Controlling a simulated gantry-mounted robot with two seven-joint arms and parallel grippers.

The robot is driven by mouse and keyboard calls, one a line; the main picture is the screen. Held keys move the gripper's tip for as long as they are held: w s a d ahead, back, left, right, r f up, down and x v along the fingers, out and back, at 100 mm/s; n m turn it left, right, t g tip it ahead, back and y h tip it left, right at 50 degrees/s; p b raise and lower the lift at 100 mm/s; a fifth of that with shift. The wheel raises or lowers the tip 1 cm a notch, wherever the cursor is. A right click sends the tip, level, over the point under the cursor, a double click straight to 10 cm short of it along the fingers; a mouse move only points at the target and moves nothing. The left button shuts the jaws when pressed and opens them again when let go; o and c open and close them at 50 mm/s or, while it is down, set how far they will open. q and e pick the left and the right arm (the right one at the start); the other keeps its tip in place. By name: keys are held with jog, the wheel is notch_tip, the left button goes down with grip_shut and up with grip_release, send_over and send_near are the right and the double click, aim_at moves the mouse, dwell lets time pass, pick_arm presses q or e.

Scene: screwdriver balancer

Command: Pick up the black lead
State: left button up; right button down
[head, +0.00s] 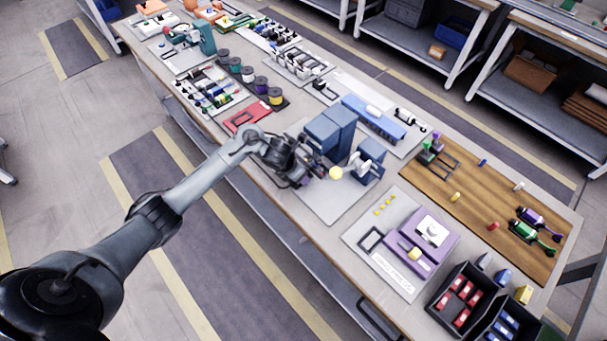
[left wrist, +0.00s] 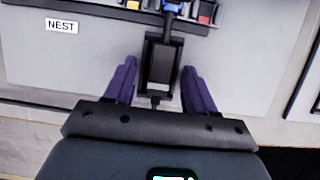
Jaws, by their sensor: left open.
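In the left wrist view, a black piece (left wrist: 159,66) with a long rectangular body and a thin stem at its top end lies between my fingers. It may be the black lead, but I cannot tell for certain. My left gripper (left wrist: 158,74) has its two purple fingers apart, one on each side of the piece, with a small gap on both sides. In the head view my left gripper (head: 306,182) is low over the grey plate (head: 328,206), in front of the blue blocks. The black piece is hidden there by the gripper and arm.
A red frame (head: 247,115), a purple fixture (head: 424,238) and a wooden board (head: 480,205) share the bench.

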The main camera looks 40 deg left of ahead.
pick_arm(q)
grip_shut()
jog(key=shift+r, duration=0.1)
dwell(0.3)
